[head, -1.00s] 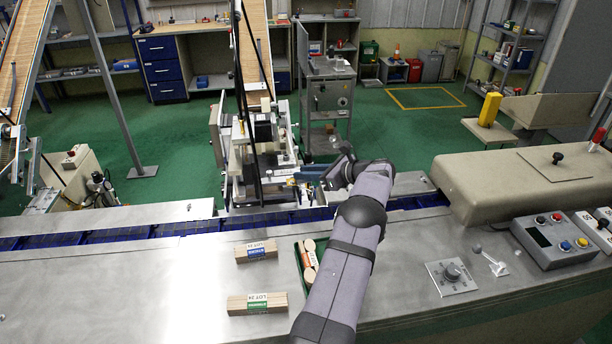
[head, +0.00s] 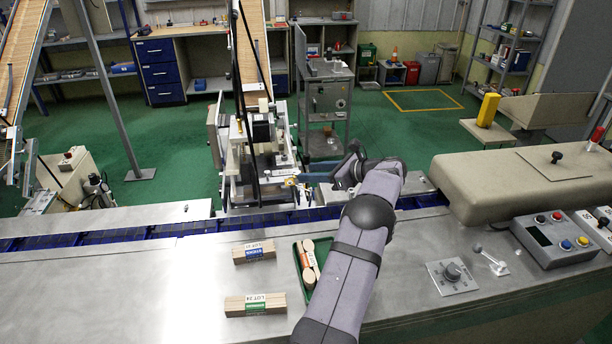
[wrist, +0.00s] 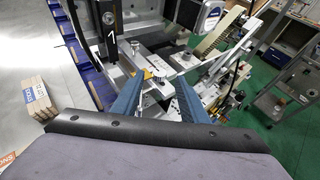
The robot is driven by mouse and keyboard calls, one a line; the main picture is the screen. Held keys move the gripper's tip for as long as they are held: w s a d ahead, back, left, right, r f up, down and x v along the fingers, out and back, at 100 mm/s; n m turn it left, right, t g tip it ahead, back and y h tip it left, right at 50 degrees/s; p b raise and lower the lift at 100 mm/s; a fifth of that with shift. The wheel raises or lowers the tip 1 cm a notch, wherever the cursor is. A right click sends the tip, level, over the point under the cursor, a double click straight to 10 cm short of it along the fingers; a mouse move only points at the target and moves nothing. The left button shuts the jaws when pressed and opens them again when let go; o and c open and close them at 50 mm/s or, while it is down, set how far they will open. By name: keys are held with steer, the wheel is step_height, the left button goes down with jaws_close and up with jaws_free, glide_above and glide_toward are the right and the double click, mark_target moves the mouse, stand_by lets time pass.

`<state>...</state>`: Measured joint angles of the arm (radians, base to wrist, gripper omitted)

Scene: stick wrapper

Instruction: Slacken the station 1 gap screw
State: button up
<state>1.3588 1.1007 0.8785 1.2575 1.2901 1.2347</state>
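My gripper (wrist: 159,84) is open, with its two blue fingers spread apart in the wrist view. A small silver knurled screw head (wrist: 159,75) shows between and just beyond the fingertips, on a metal bracket beside a yellow patch (wrist: 147,74). It looks like the gap screw, and neither finger clearly touches it. A dark plate marked 1 (wrist: 111,34) stands at upper left of the bracket. In the head view my gripper (head: 300,178) reaches over the conveyor to the station machine (head: 257,150); the screw is too small to make out there.
The blue conveyor (head: 130,237) runs along the steel bench (head: 130,285). Bundles of sticks (head: 254,251) and a green tray (head: 301,266) lie near my arm. Metal bars and a white-and-black motor housing (wrist: 202,14) crowd the space around the screw.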

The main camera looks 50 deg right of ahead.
steer(key=b+v, duration=0.1)
steer(key=v, duration=0.3)
steer(key=shift+a, duration=0.1)
steer(key=w+a+r+t, duration=0.1)
steer(key=w+a+r, duration=0.2)
steer(key=a+r, duration=0.25)
steer(key=w+a+r+t, duration=0.1)
steer(key=w+a+r, duration=0.3)
steer(key=r, duration=0.3)
steer(key=s+d+f+m+g+h, duration=0.1)
steer(key=s+d+f+m+h, duration=0.1)
steer(key=f, duration=0.4)
steer(key=s+d+f+m+g+h, duration=0.2)
steer(key=s+d+f+m+h, duration=0.1)
steer(key=f+m+h, duration=0.1)
step_height(320, 180, down, 3)
steer(key=shift+s+r+h, duration=0.15)
steer(key=shift+s+h, duration=0.2)
steer(key=shift+h, duration=0.15)
steer(key=shift+w, duration=0.1)
